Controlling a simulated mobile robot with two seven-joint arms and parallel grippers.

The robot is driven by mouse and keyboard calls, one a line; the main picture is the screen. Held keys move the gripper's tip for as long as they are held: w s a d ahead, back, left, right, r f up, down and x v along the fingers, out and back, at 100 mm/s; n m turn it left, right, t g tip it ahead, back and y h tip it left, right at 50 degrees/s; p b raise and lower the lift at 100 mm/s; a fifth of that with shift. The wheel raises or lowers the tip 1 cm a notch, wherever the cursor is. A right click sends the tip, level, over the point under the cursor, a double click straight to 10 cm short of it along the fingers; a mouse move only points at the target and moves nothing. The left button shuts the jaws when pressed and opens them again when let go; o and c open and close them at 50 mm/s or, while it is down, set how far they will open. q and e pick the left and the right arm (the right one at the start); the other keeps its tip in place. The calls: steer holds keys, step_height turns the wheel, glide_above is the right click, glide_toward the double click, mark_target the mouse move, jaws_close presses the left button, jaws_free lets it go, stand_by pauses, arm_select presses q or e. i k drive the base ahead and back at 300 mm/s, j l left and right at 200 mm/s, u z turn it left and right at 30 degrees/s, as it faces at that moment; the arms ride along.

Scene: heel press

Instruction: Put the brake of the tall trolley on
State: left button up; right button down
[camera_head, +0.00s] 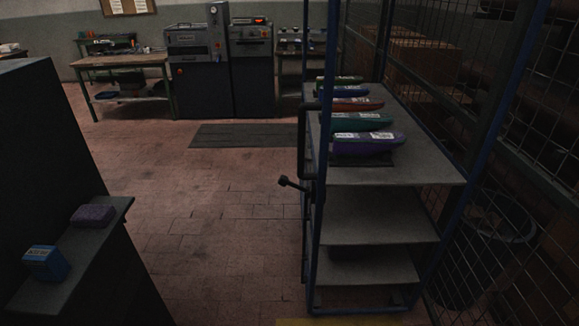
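The tall trolley (395,165) stands upright at the right of the head view, with blue posts and several grey shelves. Its top visible shelf holds several coloured, shoe-shaped pieces with white labels. A dark upright handle (301,140) runs along its left side. A short dark lever with a round knob (284,181) sticks out to the left below the handle; I cannot tell whether it is the brake. Neither of my grippers is in view.
A dark cabinet with a ledge (108,240) stands at the left, holding a blue box (46,262) and a purple block (93,215). The tiled floor (215,235) between is clear. A wire mesh fence (500,190) closes the right side. Machines (197,75) and a workbench (122,61) stand behind.

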mark_target(283, 180)
steer(key=i+l+u, duration=0.15)
steer(key=i, duration=0.3)
steer(key=i+u, duration=0.1)
steer(key=i, duration=0.35)
